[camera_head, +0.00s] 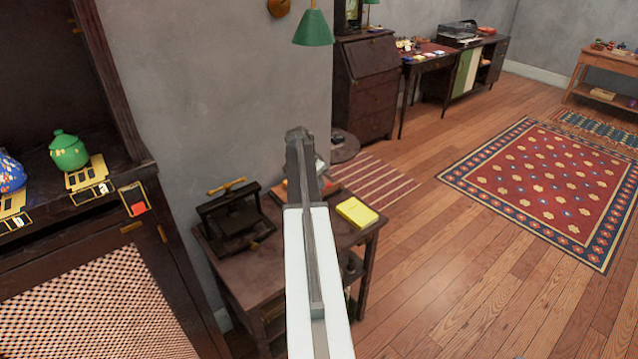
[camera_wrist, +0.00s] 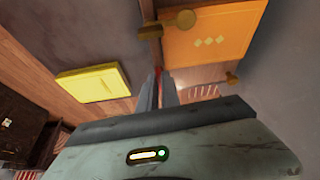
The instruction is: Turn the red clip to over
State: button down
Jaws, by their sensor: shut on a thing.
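A small bit of red, which looks like the red clip (camera_wrist: 158,70), shows at the fingertips of my gripper (camera_wrist: 158,80) in the wrist view. The two dark fingers are closed together on it, and they hide most of it. Part of an orange thing (camera_head: 283,191) also shows on the small table in the head view, beside my arm. My arm hides the gripper and the clip in the head view.
The small dark table (camera_head: 262,265) also bears a black press (camera_head: 230,215) and a yellow book (camera_head: 357,212); the book lies left of my fingers in the wrist view (camera_wrist: 92,83). Wooden floor is open at right.

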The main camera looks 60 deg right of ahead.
jog(key=n, duration=0.1)
jog(key=n+t, duration=0.1)
jog(key=n, duration=0.1)
jog(key=shift+s+a, duration=0.15)
jog(key=shift+s, duration=0.05)
jog(key=n+t, duration=0.1)
jog(key=n, duration=0.1)
jog(key=n+t, duration=0.1)
jog(key=n, duration=0.2)
jog(key=shift+s+y, duration=0.2)
jog(key=shift+y, duration=0.1)
jog(key=n, duration=0.1)
jog(key=n+t, duration=0.1)
jog(key=n, duration=0.1)
jog(key=n+y, duration=0.1)
jog(key=n, duration=0.1)
jog(key=shift+s+d+t, duration=0.15)
jog(key=shift+d+t, duration=0.15)
jog(key=shift+d, duration=0.05)
jog(key=shift+d+n+t+y, duration=0.1)
jog(key=shift+n+t+y, duration=0.45)
jog(key=shift+n, duration=1.35)
jog(key=shift+n+y, duration=0.25)
jog(key=shift+n, duration=0.05)
jog(key=c, duration=1.6)
grip_release()
jog(key=shift+o, duration=0.2)
jog(key=shift+s, duration=0.1)
